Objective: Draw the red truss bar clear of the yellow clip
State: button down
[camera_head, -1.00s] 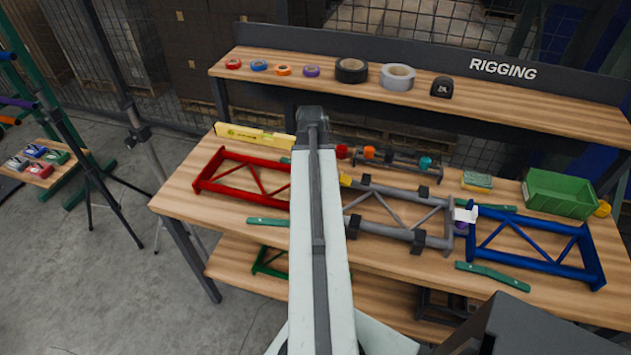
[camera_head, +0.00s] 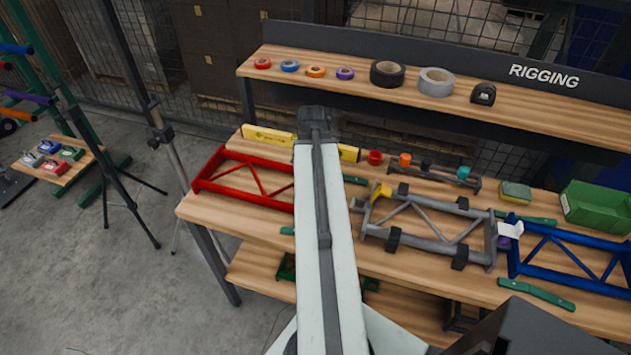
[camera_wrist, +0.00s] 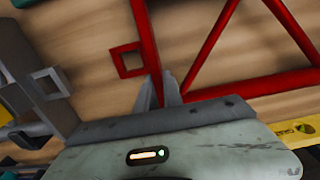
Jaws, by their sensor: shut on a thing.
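The red truss bar (camera_head: 228,193) lies at the left end of the bench in the head view, its right end hidden behind my arm. In the wrist view my gripper (camera_wrist: 160,90) is shut on a bar of the red truss (camera_wrist: 148,40), near its end with a small square red bracket. The head view hides my gripper. The yellow clip (camera_head: 381,191) sits at the upper left corner of the grey truss (camera_head: 425,208), right of my arm. In the wrist view bare wood shows between the red bracket and the grey bracket (camera_wrist: 50,85).
A yellow level (camera_head: 270,136) lies behind the red truss. A blue truss (camera_head: 570,265) and a green bin (camera_head: 597,207) stand at right. A raised shelf (camera_head: 330,83) with tape rolls runs behind.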

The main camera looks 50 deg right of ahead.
jog(key=c, duration=1.4)
grip_release()
notch_tip(320, 180, up, 8)
jog(key=p, duration=0.8)
jog(key=shift+f, duration=0.1)
